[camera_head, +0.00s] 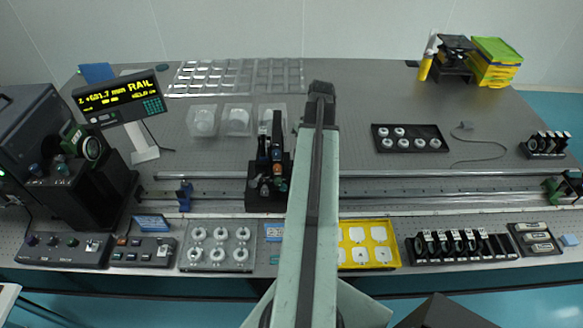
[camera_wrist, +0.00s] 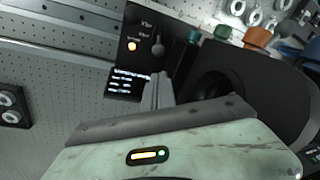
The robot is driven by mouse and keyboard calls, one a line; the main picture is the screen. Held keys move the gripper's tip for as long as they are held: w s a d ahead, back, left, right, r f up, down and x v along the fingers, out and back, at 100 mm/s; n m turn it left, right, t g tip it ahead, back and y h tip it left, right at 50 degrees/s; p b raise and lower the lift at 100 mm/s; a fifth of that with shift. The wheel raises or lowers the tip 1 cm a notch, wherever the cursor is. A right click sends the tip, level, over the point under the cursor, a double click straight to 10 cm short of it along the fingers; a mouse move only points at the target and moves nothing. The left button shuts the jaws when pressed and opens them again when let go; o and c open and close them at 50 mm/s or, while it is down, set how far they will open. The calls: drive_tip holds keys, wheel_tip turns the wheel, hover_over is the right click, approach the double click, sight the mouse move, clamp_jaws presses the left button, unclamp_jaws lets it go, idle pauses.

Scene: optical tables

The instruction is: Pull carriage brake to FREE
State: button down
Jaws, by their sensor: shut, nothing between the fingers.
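The carriage (camera_head: 268,190) is a black block with a dark post and coloured knobs, seated on the long rail at mid-table. In the wrist view its black face (camera_wrist: 125,62) fills the upper middle. A small lever with a round knob (camera_wrist: 158,46), likely the brake, stands on that face beside a lit orange lamp (camera_wrist: 131,46). The labels there are too small to read surely. My gripper (camera_wrist: 158,80) is shut and empty, its tips just below the lever in the picture. Whether they touch the carriage I cannot tell. In the head view my arm hides the gripper.
The display (camera_head: 120,97) shows about +691.7 mm, RAIL, and a word like HELD. The rail (camera_head: 420,190) runs left and right across the table. A yellow tray (camera_head: 343,258) and black lens rack (camera_head: 415,258) stand in front. A teal and an orange knob (camera_wrist: 258,37) sit close by.

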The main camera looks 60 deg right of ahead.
drive_tip(key=shift+w, duration=0.1)
drive_tip(key=f+b, duration=0.3)
drive_tip(key=w+f+b, duration=0.1)
drive_tip(key=f+b, duration=0.2)
drive_tip(key=a+f+b, duration=0.1)
drive_tip(key=f+b, duration=0.3)
drive_tip(key=shift+w+a+f, duration=0.1)
drive_tip(key=shift+w, duration=0.1)
